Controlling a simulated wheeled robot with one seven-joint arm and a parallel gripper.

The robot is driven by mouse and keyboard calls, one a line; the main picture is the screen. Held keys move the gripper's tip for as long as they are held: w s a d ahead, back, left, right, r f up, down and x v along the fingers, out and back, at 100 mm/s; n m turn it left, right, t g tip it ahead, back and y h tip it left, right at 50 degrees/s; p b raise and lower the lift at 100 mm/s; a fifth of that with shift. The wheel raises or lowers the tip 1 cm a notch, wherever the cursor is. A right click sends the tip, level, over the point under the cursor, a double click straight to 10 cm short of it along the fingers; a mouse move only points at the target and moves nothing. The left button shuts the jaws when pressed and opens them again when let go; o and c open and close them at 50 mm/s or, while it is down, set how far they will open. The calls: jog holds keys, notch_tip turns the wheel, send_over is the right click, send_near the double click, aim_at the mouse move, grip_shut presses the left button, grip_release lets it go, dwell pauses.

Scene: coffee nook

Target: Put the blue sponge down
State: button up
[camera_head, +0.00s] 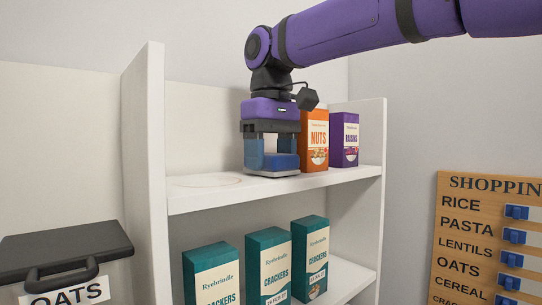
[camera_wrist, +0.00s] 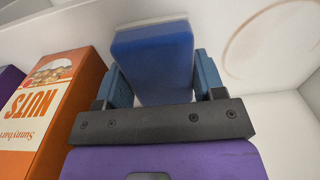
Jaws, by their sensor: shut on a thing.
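The blue sponge (camera_head: 281,162) has a pale bottom layer and is at the upper shelf (camera_head: 230,191), left of the orange nuts box. My gripper (camera_head: 270,150) points down from above and is shut on the sponge, with a blue finger on each side. In the wrist view, the sponge (camera_wrist: 153,60) sits between the two fingers of my gripper (camera_wrist: 153,80). The sponge's underside is at the shelf surface near its front edge; I cannot tell whether it rests fully on it.
The orange nuts box (camera_head: 314,140) and purple raisins box (camera_head: 344,140) stand to the right. A faint ring mark (camera_head: 205,180) lies on bare shelf to the left. Cracker boxes (camera_head: 268,264) stand below. An oats container (camera_head: 62,262) and shopping board (camera_head: 490,240) flank the shelf.

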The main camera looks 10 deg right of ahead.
jog(key=shift+f, duration=0.1)
jog(key=o, duration=0.8)
jog(key=shift+o, duration=0.2)
notch_tip(320, 180, up, 12)
jog(key=shift+s, duration=0.1)
dwell(0.6)
